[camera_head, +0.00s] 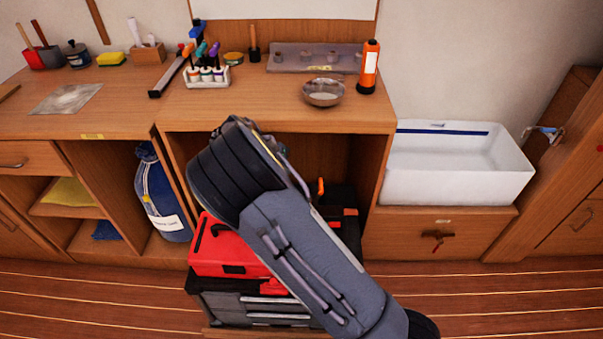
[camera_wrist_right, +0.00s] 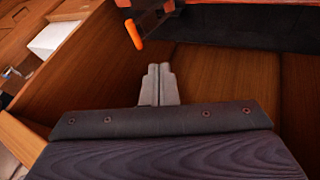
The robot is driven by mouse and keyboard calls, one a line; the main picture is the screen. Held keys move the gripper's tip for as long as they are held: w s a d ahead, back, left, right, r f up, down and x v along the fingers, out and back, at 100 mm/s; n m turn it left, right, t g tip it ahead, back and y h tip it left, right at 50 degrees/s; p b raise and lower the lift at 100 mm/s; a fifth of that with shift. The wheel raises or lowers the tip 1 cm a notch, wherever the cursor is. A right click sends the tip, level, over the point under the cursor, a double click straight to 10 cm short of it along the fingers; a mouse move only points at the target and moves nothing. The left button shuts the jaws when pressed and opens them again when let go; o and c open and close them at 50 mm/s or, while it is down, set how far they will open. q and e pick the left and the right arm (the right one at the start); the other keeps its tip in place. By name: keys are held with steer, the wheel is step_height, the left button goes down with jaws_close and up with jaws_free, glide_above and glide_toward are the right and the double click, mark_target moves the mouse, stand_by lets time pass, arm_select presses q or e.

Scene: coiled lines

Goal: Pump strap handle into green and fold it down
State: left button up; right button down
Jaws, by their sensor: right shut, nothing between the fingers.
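An orange handle (camera_head: 320,187) sticks up beside my right arm, above a dark case in the open bay under the workbench. In the right wrist view what appears to be the same orange handle (camera_wrist_right: 134,33) hangs at a slant from a dark reddish part near the top edge. A strap and a green mark cannot be made out. My right gripper (camera_wrist_right: 158,72) is shut and empty, a little below the handle in that picture and apart from it. In the head view my grey right arm hides the gripper and much of the bay. My left gripper is in neither view.
A red toolbox (camera_head: 225,250) sits on a dark drawer chest (camera_head: 235,308) in the bay. Wooden bay walls (camera_wrist_right: 90,60) stand close around the gripper. A white basin (camera_head: 450,180) is at right, a blue bag (camera_head: 160,200) at left. A metal bowl (camera_head: 323,93) stands on top.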

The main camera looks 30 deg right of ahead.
steer(key=b, duration=0.1)
glide_toward(317, 192)
steer(key=w+f, duration=0.2)
steer(key=w, duration=0.1)
steer(key=d, duration=0.1)
steer(key=s+d, duration=0.1)
steer(key=d+f, duration=0.1)
steer(key=shift+s+d, duration=0.1)
steer(key=shift+s, duration=0.25)
steer(key=shift+d, duration=0.15)
